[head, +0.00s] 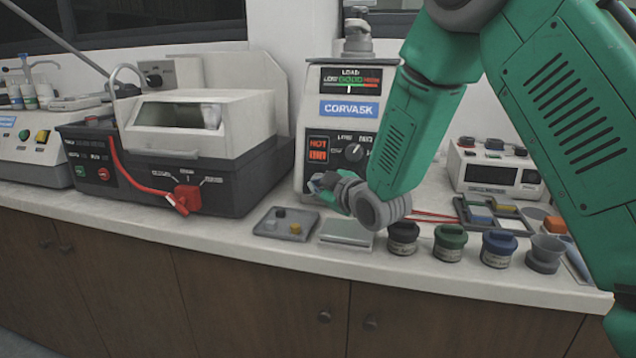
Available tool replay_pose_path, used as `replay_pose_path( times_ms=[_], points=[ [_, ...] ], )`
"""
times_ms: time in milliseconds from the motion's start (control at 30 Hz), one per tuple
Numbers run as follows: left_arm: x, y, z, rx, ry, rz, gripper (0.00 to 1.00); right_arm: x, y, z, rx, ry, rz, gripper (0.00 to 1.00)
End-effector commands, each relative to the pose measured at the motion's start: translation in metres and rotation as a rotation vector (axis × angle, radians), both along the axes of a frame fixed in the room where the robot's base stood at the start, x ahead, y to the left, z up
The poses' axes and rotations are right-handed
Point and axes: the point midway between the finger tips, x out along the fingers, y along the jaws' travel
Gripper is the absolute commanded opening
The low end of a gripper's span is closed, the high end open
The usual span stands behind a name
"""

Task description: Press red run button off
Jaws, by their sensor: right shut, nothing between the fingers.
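The mounting press marked CORVASK (312,112) stands at the back of the counter, with a load display at its top. Its dark front panel has red lit squares; the upper one reads HOT, and the lower red lit button (317,155) has small lettering I cannot read for certain. A black knob (353,152) sits to their right. My right gripper (319,186) is shut and empty, in front of the press's lower front, just below the red lit squares. I cannot tell whether its fingertips touch the press. My left gripper is not in view.
Left of the press is a boxy machine (200,143) with a red lever and its own red button (103,174). A grey tray (268,232) and several lidded jars (449,243) line the counter's front. A white instrument (497,172) stands at right.

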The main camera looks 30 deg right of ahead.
Motion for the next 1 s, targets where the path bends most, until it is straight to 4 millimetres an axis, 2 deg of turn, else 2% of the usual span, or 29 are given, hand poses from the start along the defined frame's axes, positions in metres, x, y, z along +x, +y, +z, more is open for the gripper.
replay_pose_path(
  times_ms=[267, 800, 1000],
  points=[
    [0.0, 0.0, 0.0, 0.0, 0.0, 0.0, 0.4, -0.001, 0.001, 0.001, -0.001, -0.001, 0.001, 0.0],
    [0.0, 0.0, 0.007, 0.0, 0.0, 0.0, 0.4, -0.033, 0.039, 0.01, -0.001, 0.001, 0.002, 0.0],
    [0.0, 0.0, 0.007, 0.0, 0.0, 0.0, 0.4, -0.039, 0.045, 0.011, 0.0, -0.001, 0.001, 0.0]
  ],
)
